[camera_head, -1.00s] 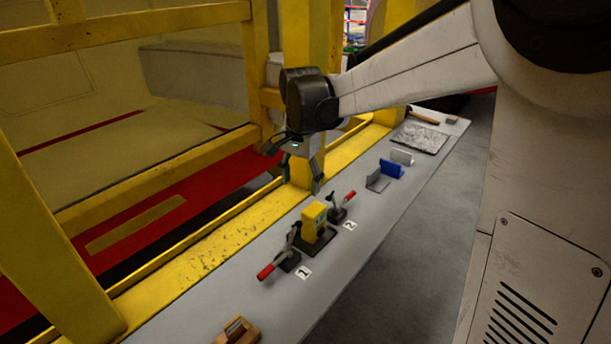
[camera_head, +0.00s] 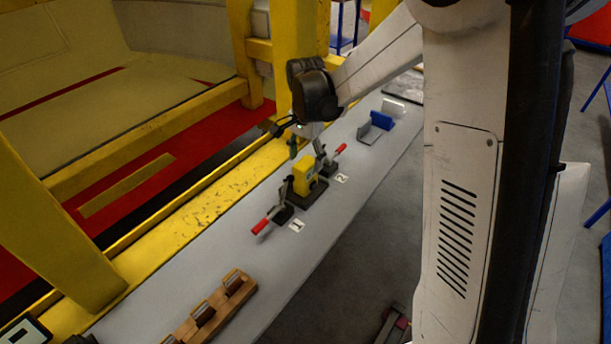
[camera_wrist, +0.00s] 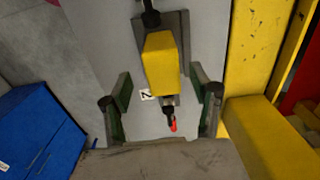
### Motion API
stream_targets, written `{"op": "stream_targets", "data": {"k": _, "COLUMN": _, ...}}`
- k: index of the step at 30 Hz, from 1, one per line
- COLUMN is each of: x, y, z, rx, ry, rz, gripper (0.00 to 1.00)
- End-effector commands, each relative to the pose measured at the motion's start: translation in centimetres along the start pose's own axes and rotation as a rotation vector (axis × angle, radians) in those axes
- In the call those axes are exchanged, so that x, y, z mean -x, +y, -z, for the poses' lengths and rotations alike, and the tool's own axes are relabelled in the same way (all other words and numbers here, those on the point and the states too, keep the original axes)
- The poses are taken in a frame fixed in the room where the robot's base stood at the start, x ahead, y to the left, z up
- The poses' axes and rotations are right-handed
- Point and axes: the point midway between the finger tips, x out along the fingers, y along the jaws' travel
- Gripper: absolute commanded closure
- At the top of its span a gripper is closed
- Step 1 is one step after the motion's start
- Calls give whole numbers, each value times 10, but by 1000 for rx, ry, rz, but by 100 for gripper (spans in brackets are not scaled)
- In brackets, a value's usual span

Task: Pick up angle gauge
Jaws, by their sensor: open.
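A yellow box-shaped device (camera_head: 304,178), apparently the angle gauge, stands upright on a dark base on the grey bench. A red-handled clamp (camera_head: 272,216) is beside it at label 1, and another red-handled clamp (camera_head: 330,160) is at label 2. My gripper (camera_head: 306,147) is open and empty, just above and behind the device in the head view. In the wrist view the yellow device (camera_wrist: 161,62) lies between and beyond the two spread fingers of my gripper (camera_wrist: 160,88). I see no contact. The clamp nearest the fingers is partly hidden.
A wooden rack (camera_head: 222,305) is at the near end. A yellow beam (camera_head: 200,215) runs along the bench's left side.

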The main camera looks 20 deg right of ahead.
Motion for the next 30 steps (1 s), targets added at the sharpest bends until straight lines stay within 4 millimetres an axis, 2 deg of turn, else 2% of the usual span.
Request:
{"op": "stream_targets", "data": {"k": 12, "x": -45, "y": -3, "z": 3, "rx": 0, "ry": 0, "rz": 0, "gripper": 42}}
{"op": "stream_targets", "data": {"k": 21, "x": -48, "y": -3, "z": 2, "rx": 0, "ry": 0, "rz": 0, "gripper": 42}}
{"op": "stream_targets", "data": {"k": 30, "x": -48, "y": -3, "z": 2, "rx": 0, "ry": 0, "rz": 0, "gripper": 82}}
